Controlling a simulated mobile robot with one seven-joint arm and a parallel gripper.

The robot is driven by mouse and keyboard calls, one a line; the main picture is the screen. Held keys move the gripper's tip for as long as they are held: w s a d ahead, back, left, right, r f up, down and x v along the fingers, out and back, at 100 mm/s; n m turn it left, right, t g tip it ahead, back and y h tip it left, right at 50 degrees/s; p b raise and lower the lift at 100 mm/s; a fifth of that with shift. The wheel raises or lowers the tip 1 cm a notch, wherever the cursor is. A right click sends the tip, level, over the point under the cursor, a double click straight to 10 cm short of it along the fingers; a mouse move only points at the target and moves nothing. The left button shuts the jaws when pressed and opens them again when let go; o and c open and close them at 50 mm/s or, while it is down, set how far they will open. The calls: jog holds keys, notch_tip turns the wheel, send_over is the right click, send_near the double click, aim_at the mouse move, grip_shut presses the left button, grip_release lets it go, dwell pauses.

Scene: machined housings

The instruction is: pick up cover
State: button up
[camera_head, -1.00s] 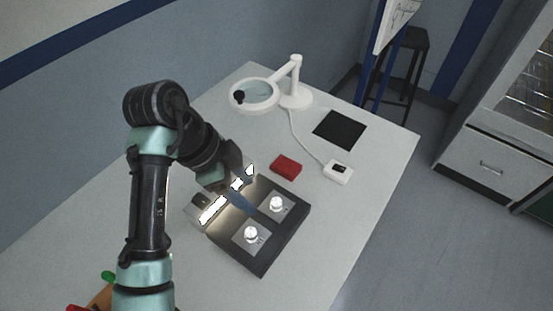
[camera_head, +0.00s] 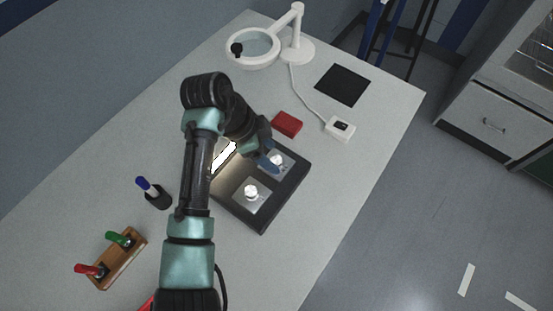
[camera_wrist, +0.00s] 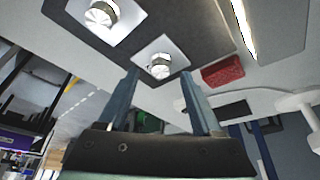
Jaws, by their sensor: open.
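A dark tray (camera_head: 293,192) holds two square metal plates, each with a round shiny metal piece on top. I cannot tell which part is the cover. The far round piece (camera_head: 277,159) is partly hidden by my gripper (camera_head: 268,158). The near round piece (camera_head: 251,192) is uncovered. In the wrist view, my gripper (camera_wrist: 161,73) is open, with its two blue fingers apart and nothing held. The far round piece (camera_wrist: 159,66) shows between the fingertips there, and the near one (camera_wrist: 101,15) is at the upper left. I see no clear contact.
A red block (camera_head: 287,123) lies just beyond the tray. A bright light bar (camera_head: 223,156) is at the tray's left edge. A white magnifier lamp (camera_head: 253,47), a black mat (camera_head: 342,85) and a white cabled box (camera_head: 340,129) stand farther back. A wooden holder (camera_head: 118,258) stands front left.

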aim_at(277, 162)
jog(key=shift+x, duration=1.15)
grip_shut()
